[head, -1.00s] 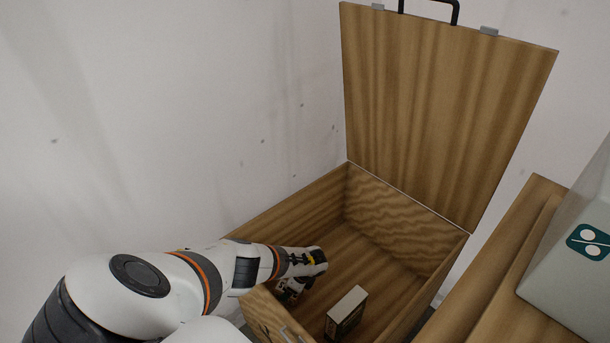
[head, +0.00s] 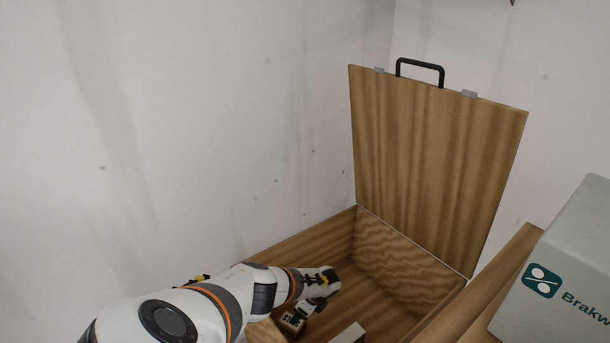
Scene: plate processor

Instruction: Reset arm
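My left arm comes in from the lower left and reaches over the near left wall of an open wooden box (head: 300,240). My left gripper (head: 297,322) points down inside the box near that wall. Its fingertips are small and partly hidden, so I cannot tell whether it is open or shut. A small carton with a pale top (head: 349,334) is in the box, to the right of the gripper and cut off by the bottom edge. My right gripper is not in view.
The box's wooden lid (head: 435,165) stands upright at the back, with a black handle (head: 420,70) on top. A grey-green machine (head: 560,285) with a white logo stands at the right on a wooden surface (head: 490,290). White walls rise behind.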

